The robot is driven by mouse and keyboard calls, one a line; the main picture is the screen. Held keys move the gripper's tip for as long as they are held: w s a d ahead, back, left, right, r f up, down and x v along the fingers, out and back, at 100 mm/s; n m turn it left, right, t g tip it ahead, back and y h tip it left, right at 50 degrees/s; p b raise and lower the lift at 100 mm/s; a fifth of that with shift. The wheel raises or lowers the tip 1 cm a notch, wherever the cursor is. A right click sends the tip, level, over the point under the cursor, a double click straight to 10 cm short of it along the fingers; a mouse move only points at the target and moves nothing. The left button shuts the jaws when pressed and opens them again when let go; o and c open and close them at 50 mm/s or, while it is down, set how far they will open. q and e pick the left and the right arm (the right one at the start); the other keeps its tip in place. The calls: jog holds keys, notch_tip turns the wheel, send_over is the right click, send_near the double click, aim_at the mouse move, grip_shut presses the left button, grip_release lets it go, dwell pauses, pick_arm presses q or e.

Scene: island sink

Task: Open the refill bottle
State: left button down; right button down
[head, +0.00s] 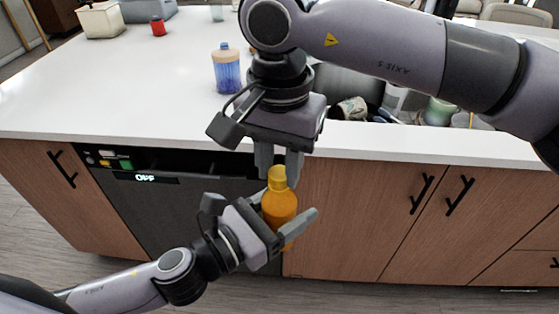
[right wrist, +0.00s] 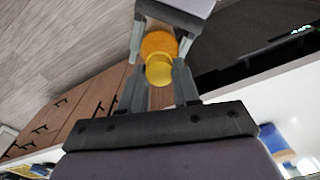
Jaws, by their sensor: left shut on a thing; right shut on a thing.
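The refill bottle (head: 279,211) is orange with a yellow cap (head: 277,181), held upright in front of the island below counter height. My left gripper (head: 287,219) is shut around the bottle's body from below. My right gripper (head: 279,170) points down from above and is shut on the yellow cap. In the right wrist view the cap (right wrist: 159,71) sits between my right fingertips, with the orange bottle (right wrist: 157,43) right behind it. The cap sits at the top of the bottle; whether it is loosened I cannot tell.
The white countertop (head: 120,100) lies behind, with a blue bottle (head: 226,70) and a red jar (head: 158,27) on it. A sink holding several items is partly hidden by my right arm. The dishwasher (head: 165,205) and wooden cabinets (head: 350,215) stand close behind the bottle.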

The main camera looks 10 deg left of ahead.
pick_arm(q)
jog(key=shift+s+d, duration=0.1)
pick_arm(e)
jog(key=shift+w+r, duration=0.15)
jog(key=shift+r, duration=0.05)
jog(key=shift+r, duration=0.9)
jog(key=shift+r, duration=0.1)
